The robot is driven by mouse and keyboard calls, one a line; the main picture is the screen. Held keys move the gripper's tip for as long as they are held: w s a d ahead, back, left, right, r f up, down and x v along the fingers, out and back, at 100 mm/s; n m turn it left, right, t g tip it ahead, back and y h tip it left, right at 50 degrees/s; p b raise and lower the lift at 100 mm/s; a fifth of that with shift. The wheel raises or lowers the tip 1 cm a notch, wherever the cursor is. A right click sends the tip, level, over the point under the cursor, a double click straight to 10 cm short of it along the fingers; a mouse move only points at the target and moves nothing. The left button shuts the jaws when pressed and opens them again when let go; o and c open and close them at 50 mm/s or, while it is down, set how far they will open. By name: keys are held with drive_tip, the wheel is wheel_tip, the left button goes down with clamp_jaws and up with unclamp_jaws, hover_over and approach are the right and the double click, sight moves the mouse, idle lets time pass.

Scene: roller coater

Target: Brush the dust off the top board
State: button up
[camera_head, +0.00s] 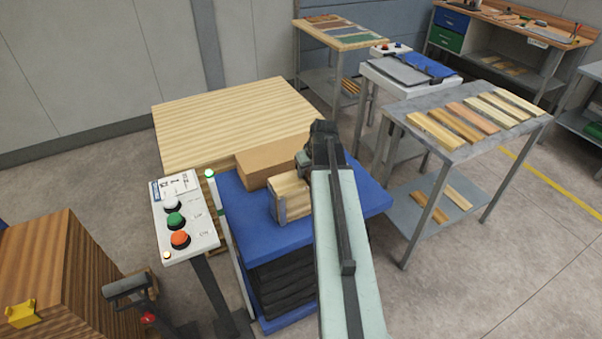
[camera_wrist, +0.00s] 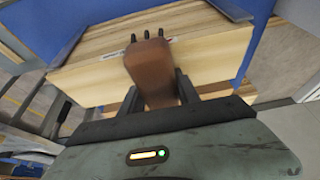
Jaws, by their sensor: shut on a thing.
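My gripper (camera_wrist: 158,90) is shut on a brown brush-like handle (camera_wrist: 150,65), which sticks out past the fingers over the board. Short dark prongs show at its far end; the bristles are not clear. The top board (camera_wrist: 90,45) is pale, striped wood, lying between dark upright guides. In the head view the board stack (camera_head: 291,197) stands on a blue-topped table (camera_head: 240,212), left of my arm. There my gripper (camera_head: 305,165) is over the stack's far right side, with fingers and brush mostly hidden. A small pale mark shows on the board near the handle; I cannot tell if it is dust.
A brown box (camera_head: 262,165) sits behind the stack. A control panel (camera_head: 184,222) with buttons stands at left. A large pale wooden surface (camera_head: 225,115) lies behind. A grey table (camera_head: 450,152) with several boards stands at right, with open floor between.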

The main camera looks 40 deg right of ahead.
drive_tip(key=shift+s+d+r, duration=0.1)
drive_tip(key=shift+s+d, duration=0.05)
drive_tip(key=shift+d, duration=0.85)
drive_tip(key=shift+s+d, duration=0.15)
drive_tip(key=shift+d, duration=0.8)
drive_tip(key=shift+d, duration=0.1)
drive_tip(key=shift+s+d, duration=0.2)
drive_tip(key=shift+d, duration=0.9)
drive_tip(key=shift+s+d, duration=0.2)
drive_tip(key=shift+d, duration=0.85)
drive_tip(key=shift+s+d, duration=0.2)
drive_tip(key=shift+d, duration=0.9)
drive_tip(key=shift+s+d, duration=0.25)
drive_tip(key=shift+d, duration=0.65)
drive_tip(key=shift+s+d, duration=0.25)
drive_tip(key=shift+d, duration=0.65)
drive_tip(key=shift+w+d+r+p, duration=0.1)
drive_tip(key=shift+r+p, duration=0.4)
drive_tip(key=shift+p, duration=0.15)
wheel_tip(320, 180, up, 5)
drive_tip(key=p, duration=0.4)
drive_tip(key=shift+f+p, duration=0.2)
drive_tip(key=shift+p, duration=0.1)
